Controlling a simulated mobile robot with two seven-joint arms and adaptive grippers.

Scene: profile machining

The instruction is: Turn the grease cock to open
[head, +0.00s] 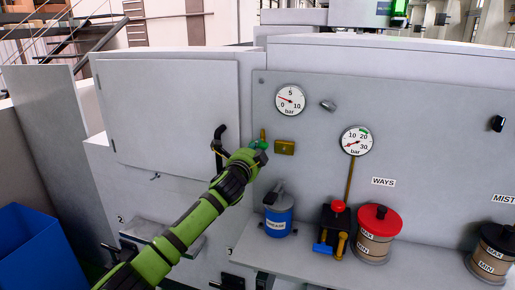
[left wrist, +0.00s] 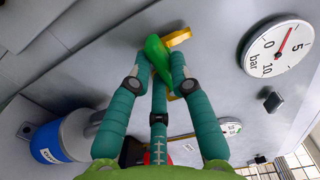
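The grease cock shows in the left wrist view as a green lever (left wrist: 157,54) with a brass-yellow piece (left wrist: 179,37) beside its upper end, against the grey panel. In the head view a small brass part (head: 262,134) of it stands out just above my gripper. My left gripper (left wrist: 162,62) is at the lever, with its teal fingers closed in on both sides of it; contact at the very tips is hard to make out. In the head view the left gripper (head: 257,150) hides most of the lever. My right gripper is in neither view.
A brass block (head: 285,147) is on the panel right of my gripper. A 0–10 bar gauge (head: 290,100) sits above and a second gauge (head: 356,141) to the right. The blue grease pot (head: 278,222) and a red-topped pot (head: 377,235) stand below. A black handle (head: 218,140) is close on the left.

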